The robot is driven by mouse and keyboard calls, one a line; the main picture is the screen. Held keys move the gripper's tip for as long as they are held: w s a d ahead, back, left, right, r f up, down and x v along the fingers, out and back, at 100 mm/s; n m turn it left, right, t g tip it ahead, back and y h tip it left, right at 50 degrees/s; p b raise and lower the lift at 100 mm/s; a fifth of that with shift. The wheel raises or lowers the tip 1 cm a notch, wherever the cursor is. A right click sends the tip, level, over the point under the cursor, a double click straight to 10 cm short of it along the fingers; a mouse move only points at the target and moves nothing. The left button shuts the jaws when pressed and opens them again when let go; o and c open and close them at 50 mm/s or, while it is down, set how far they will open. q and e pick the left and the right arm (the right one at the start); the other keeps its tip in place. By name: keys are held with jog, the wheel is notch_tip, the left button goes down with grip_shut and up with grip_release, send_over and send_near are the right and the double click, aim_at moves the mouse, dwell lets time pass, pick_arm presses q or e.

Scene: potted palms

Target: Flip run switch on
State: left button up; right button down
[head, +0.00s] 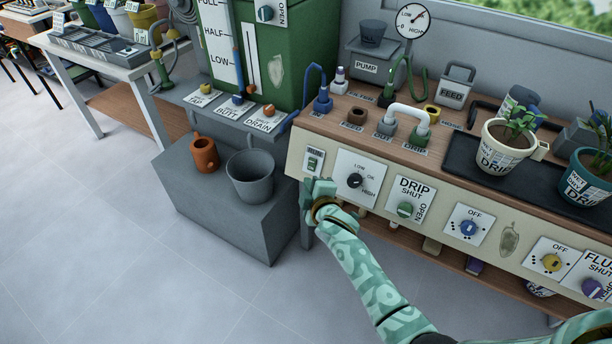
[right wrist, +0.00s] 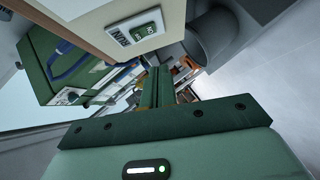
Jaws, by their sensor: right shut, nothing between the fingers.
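The run switch is a small green rocker (head: 312,164) on a white plate at the left end of the bench's cream front panel. In the right wrist view the green rocker (right wrist: 144,31) shows at the top on its white plate, turned round. I cannot tell for sure which way it is set. My right gripper (head: 309,183) is just below the switch plate, with its fingers shut and empty. Its shut fingers (right wrist: 158,88) show below the switch in the right wrist view, apart from the rocker. My left gripper is not in view.
Right of the switch are a black knob (head: 355,180), the green drip knob (head: 404,209) and a blue knob (head: 468,228). A grey step (head: 220,205) with an orange mug (head: 204,154) and a grey bucket (head: 250,178) stands left. The floor in front is clear.

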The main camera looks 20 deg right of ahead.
jog(key=p+v, duration=0.2)
jog(key=v, duration=0.4)
jog(key=shift+s+a+f, duration=0.25)
jog(key=shift+a+f, duration=0.1)
